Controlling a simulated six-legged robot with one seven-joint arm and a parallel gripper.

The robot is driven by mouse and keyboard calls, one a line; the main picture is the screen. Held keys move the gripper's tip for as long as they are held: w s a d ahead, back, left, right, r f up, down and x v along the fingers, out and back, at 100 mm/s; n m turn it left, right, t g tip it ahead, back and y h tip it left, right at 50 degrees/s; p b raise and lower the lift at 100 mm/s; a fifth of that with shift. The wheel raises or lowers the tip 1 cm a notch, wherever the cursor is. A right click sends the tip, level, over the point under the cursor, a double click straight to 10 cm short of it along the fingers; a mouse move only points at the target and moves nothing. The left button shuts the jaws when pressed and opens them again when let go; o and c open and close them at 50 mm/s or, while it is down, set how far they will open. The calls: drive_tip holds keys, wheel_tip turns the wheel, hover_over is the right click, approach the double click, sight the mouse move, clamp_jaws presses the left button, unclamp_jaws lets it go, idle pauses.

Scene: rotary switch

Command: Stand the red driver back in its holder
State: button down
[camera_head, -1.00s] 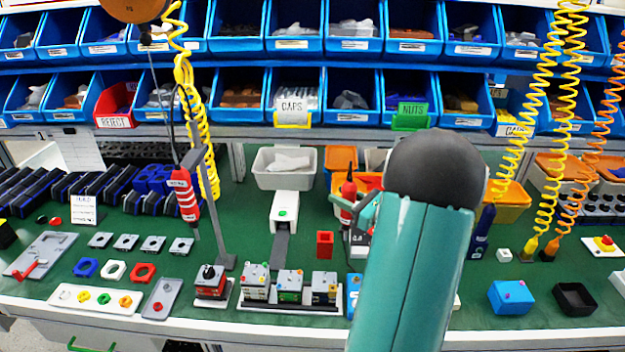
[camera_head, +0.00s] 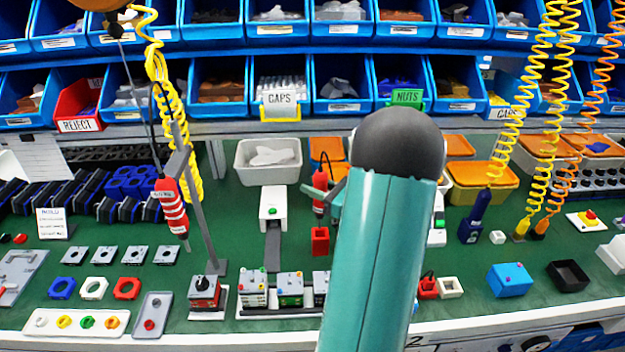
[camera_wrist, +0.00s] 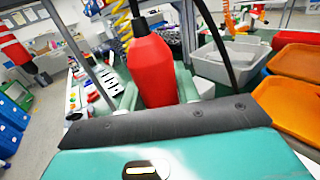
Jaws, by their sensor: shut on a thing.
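The red driver (camera_head: 320,188) is upright in my gripper (camera_head: 338,196), its black cap and cable at the top. The red square holder (camera_head: 320,241) stands on the green bench directly below it in the head view. The driver's lower end looks close above the holder, but I cannot tell whether it has entered. In the wrist view the driver (camera_wrist: 152,68) fills the space between the two teal fingers (camera_wrist: 158,92), which are shut on it. Its lower end and the holder are hidden there. My teal arm covers part of the bench right of the holder.
A second red tool (camera_head: 171,207) hangs by a grey stand (camera_head: 190,190) at left. A white dispenser (camera_head: 273,205) stands left of the holder. Small units (camera_head: 290,289) line the front. A white bin (camera_head: 268,160) and orange trays (camera_head: 482,174) lie behind.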

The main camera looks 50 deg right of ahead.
sight(316, 212)
drive_tip(key=shift+s+f, duration=0.1)
drive_tip(key=shift+f, duration=4.45)
drive_tip(key=c, duration=0.9)
unclamp_jaws()
drive_tip(key=shift+s, duration=0.1)
drive_tip(key=s, duration=0.4)
drive_tip(key=s+d, duration=0.1)
drive_tip(key=s, duration=0.8)
drive_tip(key=shift+s+d+f, duration=0.15)
drive_tip(key=shift+s+d, duration=0.1)
drive_tip(key=shift+s, duration=0.05)
